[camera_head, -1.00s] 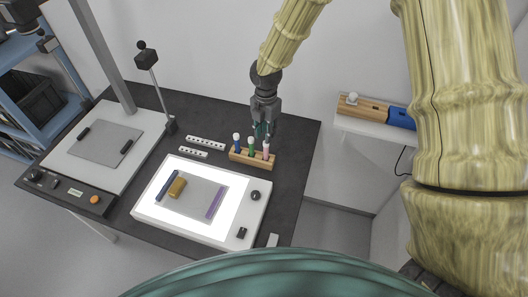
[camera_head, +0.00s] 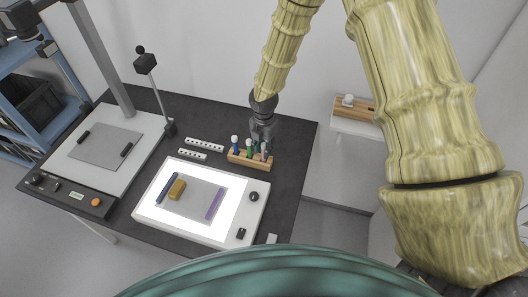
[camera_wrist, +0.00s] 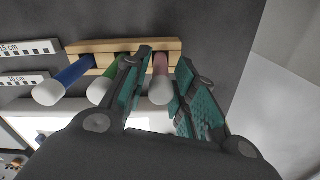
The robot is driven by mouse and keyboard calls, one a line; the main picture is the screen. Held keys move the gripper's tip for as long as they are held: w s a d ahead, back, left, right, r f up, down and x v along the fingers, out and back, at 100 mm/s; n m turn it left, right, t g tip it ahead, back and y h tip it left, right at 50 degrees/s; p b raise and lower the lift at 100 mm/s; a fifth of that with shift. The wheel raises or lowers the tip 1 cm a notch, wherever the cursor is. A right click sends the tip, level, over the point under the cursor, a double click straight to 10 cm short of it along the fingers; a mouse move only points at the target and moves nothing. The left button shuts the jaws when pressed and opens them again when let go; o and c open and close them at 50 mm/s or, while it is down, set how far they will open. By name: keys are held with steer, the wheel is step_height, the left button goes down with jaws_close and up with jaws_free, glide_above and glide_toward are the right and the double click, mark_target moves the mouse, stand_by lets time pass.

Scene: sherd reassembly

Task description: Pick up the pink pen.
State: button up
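The pink pen (camera_head: 264,152) stands at the right end of a wooden pen rack (camera_head: 240,161). In the wrist view the pink pen (camera_wrist: 161,78) shows its white cap end. My gripper (camera_head: 263,143) is down over the right end of the rack. In the wrist view my gripper (camera_wrist: 165,88) is open, with teal pads on either side of the pink pen and small gaps visible. The green pen (camera_wrist: 106,83) is just outside the left finger, which partly hides it. The blue pen (camera_wrist: 65,81) is farther left.
A lit white light box (camera_head: 148,207) with a yellow-brown block (camera_head: 177,189), a blue strip and a purple strip lies in front of the rack. White scale bars (camera_head: 204,144) lie left of it. A copy stand (camera_head: 100,180) is at far left. A wall shelf (camera_head: 352,127) is at right.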

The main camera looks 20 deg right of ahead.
mark_target(264, 161)
steer(key=shift+f+p, duration=0.65)
steer(key=shift+f, duration=1.15)
steer(key=shift+s, duration=0.1)
jaws_close()
